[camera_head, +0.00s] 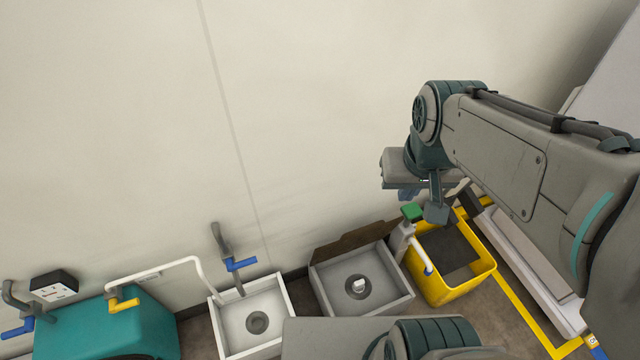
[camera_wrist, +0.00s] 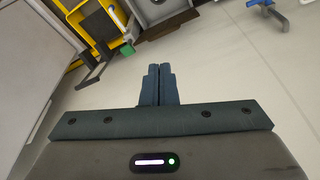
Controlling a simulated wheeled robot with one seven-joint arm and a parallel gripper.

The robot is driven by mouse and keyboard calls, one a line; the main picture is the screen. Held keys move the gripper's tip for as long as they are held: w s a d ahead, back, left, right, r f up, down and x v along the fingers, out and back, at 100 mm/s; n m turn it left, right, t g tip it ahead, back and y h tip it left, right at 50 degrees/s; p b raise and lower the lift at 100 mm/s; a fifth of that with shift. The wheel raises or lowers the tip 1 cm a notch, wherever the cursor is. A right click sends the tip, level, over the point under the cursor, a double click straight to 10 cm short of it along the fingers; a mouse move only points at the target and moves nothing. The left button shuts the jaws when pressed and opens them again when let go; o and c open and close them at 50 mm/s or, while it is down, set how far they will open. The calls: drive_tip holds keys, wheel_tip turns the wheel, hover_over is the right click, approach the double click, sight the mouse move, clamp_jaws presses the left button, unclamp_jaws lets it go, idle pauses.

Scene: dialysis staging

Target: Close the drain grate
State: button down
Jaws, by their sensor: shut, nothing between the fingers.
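A brown panel (camera_head: 352,238), which looks like the raised drain grate, stands tilted up at the back of the right white basin (camera_head: 398,306). The basin's floor is open to view, with a round drain (camera_head: 358,287) and a small white piece on it. In the wrist view part of this basin (camera_wrist: 172,20) shows at the top edge. My gripper (camera_head: 405,194) is above and right of the panel, near the wall, apart from it. In the wrist view its fingers (camera_wrist: 158,85) are together with nothing between them.
A yellow bin (camera_head: 468,292) stands right of the basin, with a green-topped post (camera_head: 411,212) and a grey paddle (camera_head: 437,212) near it. Another white basin (camera_head: 226,335) and a teal cabinet (camera_head: 115,325) stand left. The wall is bare above.

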drive_tip(key=w+a+f+n+g+b, duration=0.1)
drive_tip(key=w+a+f+b, duration=0.3)
drive_tip(key=w+f+b, duration=0.65)
drive_tip(key=w+a+f+n+g+b, duration=0.15)
drive_tip(key=w+a+f+b, duration=0.3)
drive_tip(key=f, duration=1.05)
drive_tip(key=w+a+f+n+b, duration=0.25)
drive_tip(key=w+f+b, duration=0.6)
drive_tip(key=f, duration=0.45)
drive_tip(key=shift+m, duration=0.3)
drive_tip(key=shift+s+d+f+b, duration=0.1)
drive_tip(key=shift+s+f+b, duration=0.65)
drive_tip(key=shift+f, duration=1.15)
drive_tip(key=shift+s+f+b, duration=0.45)
drive_tip(key=shift+f+b, duration=0.65)
drive_tip(key=shift+f, duration=0.85)
drive_tip(key=shift+s+d+f+b, duration=0.1)
drive_tip(key=shift+s+f+b, duration=0.65)
drive_tip(key=shift+f, duration=1.15)
drive_tip(key=shift+w, duration=0.1)
